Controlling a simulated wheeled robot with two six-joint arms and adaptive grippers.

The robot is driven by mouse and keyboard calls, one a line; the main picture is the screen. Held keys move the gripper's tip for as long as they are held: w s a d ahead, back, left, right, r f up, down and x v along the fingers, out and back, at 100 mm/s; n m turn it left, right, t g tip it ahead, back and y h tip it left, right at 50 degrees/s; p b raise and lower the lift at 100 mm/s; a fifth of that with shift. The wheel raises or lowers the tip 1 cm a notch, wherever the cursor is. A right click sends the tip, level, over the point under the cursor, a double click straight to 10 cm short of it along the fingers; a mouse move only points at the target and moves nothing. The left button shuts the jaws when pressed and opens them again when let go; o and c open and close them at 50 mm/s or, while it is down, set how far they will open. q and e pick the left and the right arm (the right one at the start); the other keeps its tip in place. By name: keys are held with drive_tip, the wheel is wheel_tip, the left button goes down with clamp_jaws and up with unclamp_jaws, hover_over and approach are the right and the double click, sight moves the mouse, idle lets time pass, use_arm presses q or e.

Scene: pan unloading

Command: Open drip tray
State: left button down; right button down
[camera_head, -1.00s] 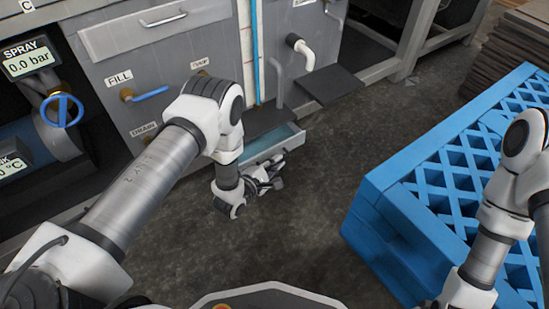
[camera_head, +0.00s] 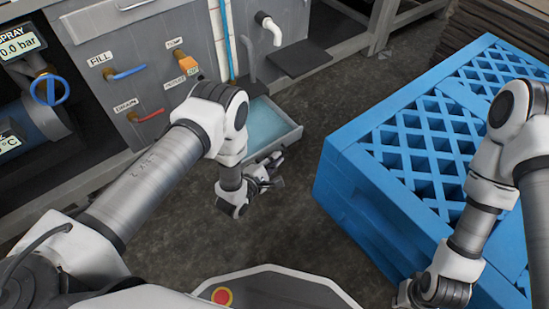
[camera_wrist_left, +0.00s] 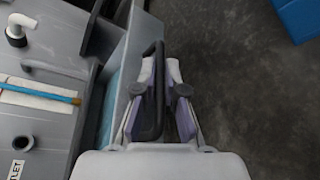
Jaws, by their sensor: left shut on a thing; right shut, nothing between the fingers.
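The drip tray (camera_head: 285,134) is a shallow grey drawer with a pale blue inside, low on the front of the grey machine. It stands pulled out from the machine. My left gripper (camera_head: 274,168) is at the tray's front face. In the left wrist view, the left gripper (camera_wrist_left: 160,75) is shut on the tray's dark handle (camera_wrist_left: 152,120), and the tray's wall (camera_wrist_left: 125,60) runs beside it. My right gripper (camera_head: 425,295) is low at the bottom right, beside the blue crate; its fingers are mostly hidden.
A large blue lattice crate (camera_head: 345,190) stands right of the tray, with bare dark floor between them. The machine front carries a blue fill lever (camera_head: 128,73), a red drain lever (camera_head: 152,115) and a white pipe (camera_head: 268,24). A dark plate (camera_head: 300,58) sits behind the tray.

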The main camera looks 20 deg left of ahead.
use_arm(q)
drive_tip(key=c, duration=1.5)
unclamp_jaws()
drive_tip(key=v, duration=1.2)
drive_tip(key=shift+r, duration=0.1)
